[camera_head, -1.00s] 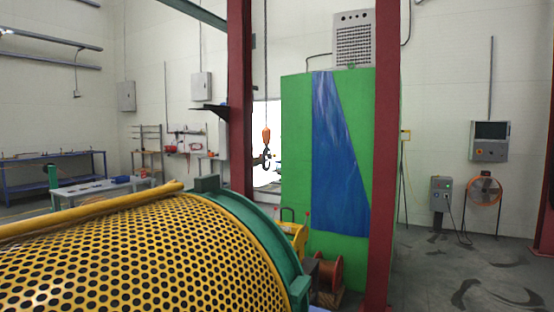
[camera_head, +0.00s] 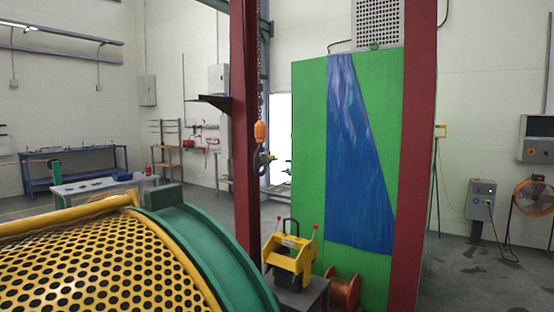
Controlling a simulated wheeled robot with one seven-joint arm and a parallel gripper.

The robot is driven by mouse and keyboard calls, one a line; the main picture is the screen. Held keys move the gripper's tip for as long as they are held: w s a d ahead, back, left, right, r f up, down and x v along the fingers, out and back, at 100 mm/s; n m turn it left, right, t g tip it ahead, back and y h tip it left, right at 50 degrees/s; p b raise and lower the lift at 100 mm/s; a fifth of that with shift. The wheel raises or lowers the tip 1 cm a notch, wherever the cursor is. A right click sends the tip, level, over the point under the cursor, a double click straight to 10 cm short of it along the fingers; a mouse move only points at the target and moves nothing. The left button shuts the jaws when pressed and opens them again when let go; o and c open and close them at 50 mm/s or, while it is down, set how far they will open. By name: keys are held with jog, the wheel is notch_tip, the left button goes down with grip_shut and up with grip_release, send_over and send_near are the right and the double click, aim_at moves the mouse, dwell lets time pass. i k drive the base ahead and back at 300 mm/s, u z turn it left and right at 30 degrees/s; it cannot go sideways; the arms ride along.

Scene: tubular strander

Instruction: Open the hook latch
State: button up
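My gripper is not in view.
A yellow perforated drum guard (camera_head: 95,265) with a green rim (camera_head: 215,255) fills the lower left. A yellow machine (camera_head: 289,256) stands on a small table right of it. Dark red columns (camera_head: 413,160) flank a green cabinet (camera_head: 310,150). Floor is open at the far right.

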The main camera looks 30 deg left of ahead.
aim_at(265, 158)
jog(key=i, duration=3.85)
jog(key=u, duration=2.95)
